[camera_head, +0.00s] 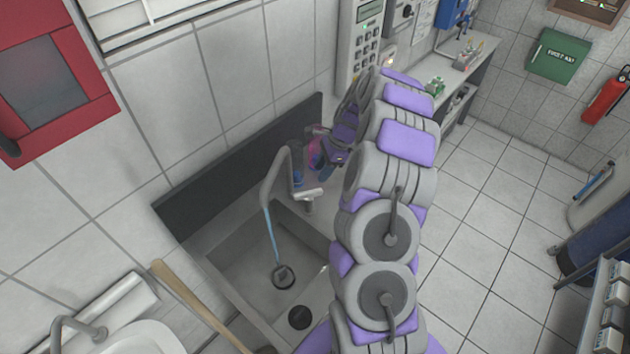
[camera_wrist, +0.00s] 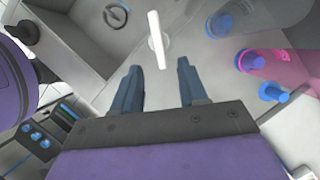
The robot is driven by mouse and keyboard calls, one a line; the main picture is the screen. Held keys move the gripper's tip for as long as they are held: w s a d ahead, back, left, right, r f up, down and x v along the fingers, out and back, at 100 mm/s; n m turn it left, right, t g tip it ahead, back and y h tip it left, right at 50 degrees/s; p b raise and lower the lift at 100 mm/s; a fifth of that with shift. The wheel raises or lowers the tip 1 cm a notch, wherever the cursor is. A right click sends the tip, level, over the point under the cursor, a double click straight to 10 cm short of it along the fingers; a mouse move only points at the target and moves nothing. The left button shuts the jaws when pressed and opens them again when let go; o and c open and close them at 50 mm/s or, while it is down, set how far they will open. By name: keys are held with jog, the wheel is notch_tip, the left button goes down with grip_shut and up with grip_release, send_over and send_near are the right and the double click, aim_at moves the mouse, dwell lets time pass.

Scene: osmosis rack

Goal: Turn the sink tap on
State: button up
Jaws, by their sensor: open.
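The grey sink tap (camera_head: 273,185) arches over the sink basin (camera_head: 240,262) in the head view. A thin blue streak like water runs from its spout to the drain (camera_head: 283,276). The tap's pale lever (camera_head: 308,194) sticks out at its base on the right. In the wrist view the lever (camera_wrist: 157,40) is a white bar just beyond the fingertips, lined up with the gap between them. My gripper (camera_wrist: 157,66) is open and empty, apart from the lever. In the head view my gripper (camera_head: 312,176) is behind and above the lever, partly hidden by my arm.
Pink and blue bottles (camera_wrist: 262,65) stand close to the right of my fingers in the wrist view. A dark backsplash (camera_head: 245,165) runs behind the sink. A wooden handle (camera_head: 190,300) leans at the sink's left.

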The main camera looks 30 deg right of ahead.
jog(key=v, duration=0.7)
jog(key=shift+r, duration=0.15)
jog(key=s+a+r+n+g+h+b, duration=0.1)
jog(key=s+a+r+n+b, duration=0.25)
jog(key=s+a+n, duration=0.5)
jog(key=s+a+r+n+g+b, duration=0.1)
jog(key=s+a+r+n+b, duration=0.25)
jog(key=a, duration=0.75)
jog(key=s+a+f+n+h+b, duration=0.1)
jog(key=s+n, duration=0.2)
jog(key=s, duration=0.5)
jog(key=s+a+f+n+h+b, duration=0.1)
jog(key=s+f+n, duration=0.1)
jog(key=s, duration=0.7)
jog(key=s+a+f+n+g+h+b, duration=0.1)
jog(key=s+n, duration=0.3)
jog(key=s, duration=0.5)
jog(key=shift+a+f, duration=0.3)
jog(key=shift+a, duration=0.15)
